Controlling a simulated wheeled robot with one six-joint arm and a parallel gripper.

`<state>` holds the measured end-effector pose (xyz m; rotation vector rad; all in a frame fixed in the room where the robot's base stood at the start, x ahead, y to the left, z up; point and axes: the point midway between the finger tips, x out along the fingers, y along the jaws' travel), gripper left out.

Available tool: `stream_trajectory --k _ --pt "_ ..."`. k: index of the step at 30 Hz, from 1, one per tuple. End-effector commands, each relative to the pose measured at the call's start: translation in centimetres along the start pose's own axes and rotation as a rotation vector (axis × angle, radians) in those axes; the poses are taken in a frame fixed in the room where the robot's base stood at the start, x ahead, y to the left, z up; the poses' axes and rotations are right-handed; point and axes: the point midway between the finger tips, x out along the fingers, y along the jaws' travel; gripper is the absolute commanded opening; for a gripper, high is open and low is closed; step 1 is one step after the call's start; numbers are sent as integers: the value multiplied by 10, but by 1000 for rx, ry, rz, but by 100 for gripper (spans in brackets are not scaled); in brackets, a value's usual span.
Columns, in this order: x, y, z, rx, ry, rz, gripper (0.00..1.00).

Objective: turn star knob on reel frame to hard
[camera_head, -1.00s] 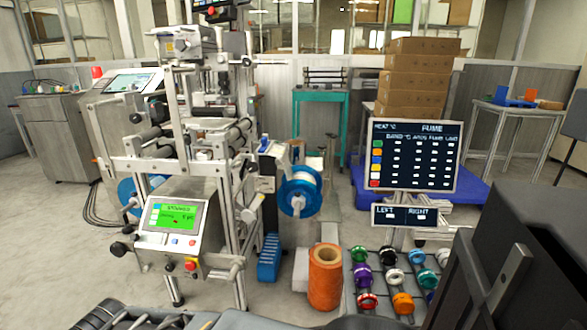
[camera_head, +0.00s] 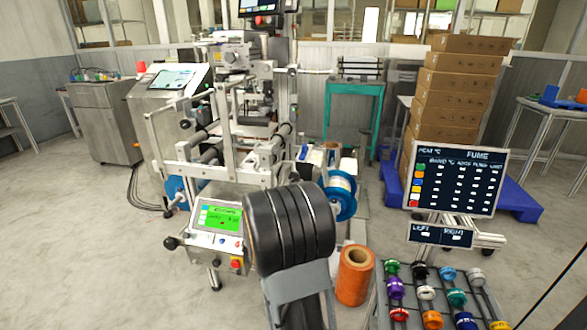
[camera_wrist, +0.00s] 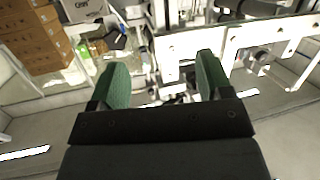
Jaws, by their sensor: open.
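The reel frame (camera_head: 205,150) is the grey metal machine left of centre in the head view, with a green-screened control panel (camera_head: 219,219) low on its front. A blue-rimmed reel (camera_head: 341,208) hangs on its right side. Small black knobs show on the frame, one of them a round knob (camera_head: 170,243) beside the panel. I cannot tell which is the star knob; my arm hides part of the frame. My gripper (camera_wrist: 160,78) is open and empty in the wrist view, its two green fingertips apart, with pale frame bars (camera_wrist: 230,38) beyond. It touches nothing I can see.
An orange spool (camera_head: 355,277) stands on the floor right of the frame. A rack of coloured rings (camera_head: 385,310) and a dark display board (camera_head: 455,180) stand further right. Stacked boxes (camera_head: 465,100) are behind.

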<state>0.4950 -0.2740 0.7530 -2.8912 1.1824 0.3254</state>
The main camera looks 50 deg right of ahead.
Motion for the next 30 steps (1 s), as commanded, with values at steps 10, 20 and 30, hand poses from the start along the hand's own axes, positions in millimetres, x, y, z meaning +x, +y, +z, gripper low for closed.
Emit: stream_trajectory --k 10,20,30 --pt "24 64 -18 -39 160 245 72" --pt "78 79 -27 -41 167 253 72" --pt "130 92 -36 -41 165 250 72"
